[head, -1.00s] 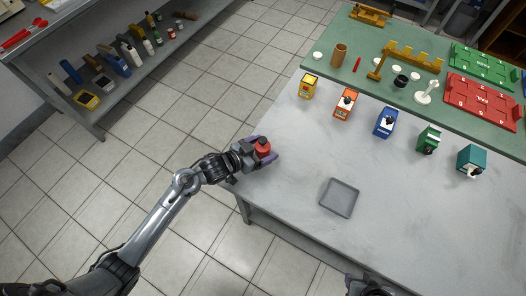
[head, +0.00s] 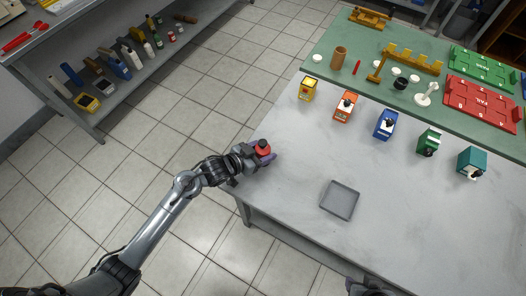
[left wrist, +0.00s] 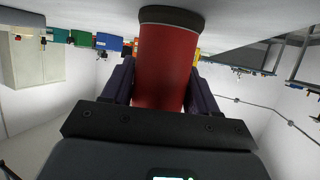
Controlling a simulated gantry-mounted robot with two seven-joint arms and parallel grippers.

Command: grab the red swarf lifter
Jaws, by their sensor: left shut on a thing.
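The red swarf lifter (head: 263,150) is a short red cylinder with a dark knob on top, at the left edge of the grey table. My left gripper (head: 262,156) is shut on it, with a finger on either side. In the left wrist view the red body (left wrist: 165,65) fills the space between the two dark fingers (left wrist: 163,85), and its black end rim is at the top of the picture. I cannot tell whether it touches the table. Only a dark part of my right arm shows at the bottom edge of the head view; its gripper is out of view.
A shallow grey tray (head: 340,200) lies on the table. A row of coloured boxes, yellow (head: 308,90), orange (head: 345,106), blue (head: 386,124), green (head: 428,141) and teal (head: 471,162), stands along the green mat (head: 330,75). The table between is clear.

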